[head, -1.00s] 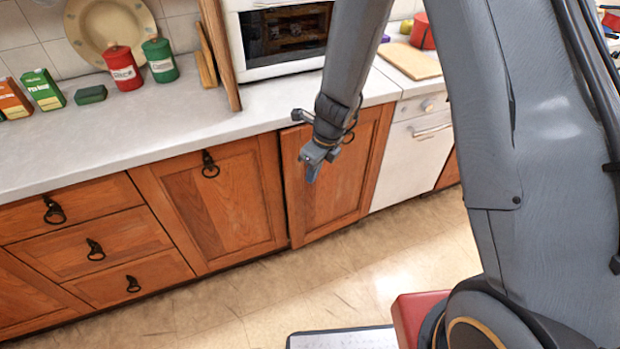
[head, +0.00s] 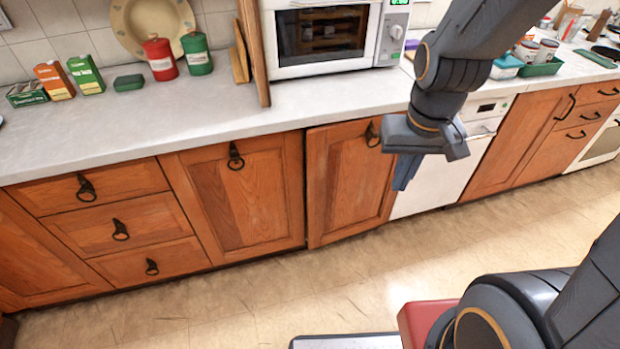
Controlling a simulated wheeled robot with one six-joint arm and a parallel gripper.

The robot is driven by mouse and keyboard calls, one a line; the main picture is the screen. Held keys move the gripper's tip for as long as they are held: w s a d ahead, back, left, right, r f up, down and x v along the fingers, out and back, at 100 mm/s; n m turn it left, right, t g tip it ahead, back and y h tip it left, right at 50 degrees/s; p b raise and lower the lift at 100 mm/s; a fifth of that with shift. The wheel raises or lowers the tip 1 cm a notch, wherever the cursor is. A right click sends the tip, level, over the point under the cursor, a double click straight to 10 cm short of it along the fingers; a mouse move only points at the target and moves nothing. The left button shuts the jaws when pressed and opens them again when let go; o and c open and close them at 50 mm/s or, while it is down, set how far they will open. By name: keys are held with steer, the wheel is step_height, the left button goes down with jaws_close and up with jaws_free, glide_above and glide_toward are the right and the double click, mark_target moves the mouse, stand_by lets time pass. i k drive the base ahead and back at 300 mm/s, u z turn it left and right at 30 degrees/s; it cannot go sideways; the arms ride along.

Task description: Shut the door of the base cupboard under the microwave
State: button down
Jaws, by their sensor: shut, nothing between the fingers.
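The base cupboard door (head: 350,185) under the microwave (head: 320,38) is brown wood with a raised panel. A dark ring handle (head: 372,134) sits near its top right. A dark gap runs down its left edge, and that edge looks slightly proud of the neighbouring front. The door is close to flush, but I cannot tell whether it is fully shut. My gripper (head: 403,180) is shut and empty, pointing down in front of the door's right edge and the white appliance beside it. It hides part of that edge; contact cannot be made out.
A wooden cupboard front (head: 235,195) and drawers (head: 115,230) stand to the left. A white appliance (head: 440,180) stands to the right. The grey counter (head: 200,105) runs above, with red and green canisters and cartons on it. The tiled floor (head: 260,300) in front is clear.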

mark_target(350, 192)
steer(key=u, duration=0.75)
steer(key=k, duration=0.6)
steer(key=z, duration=0.8)
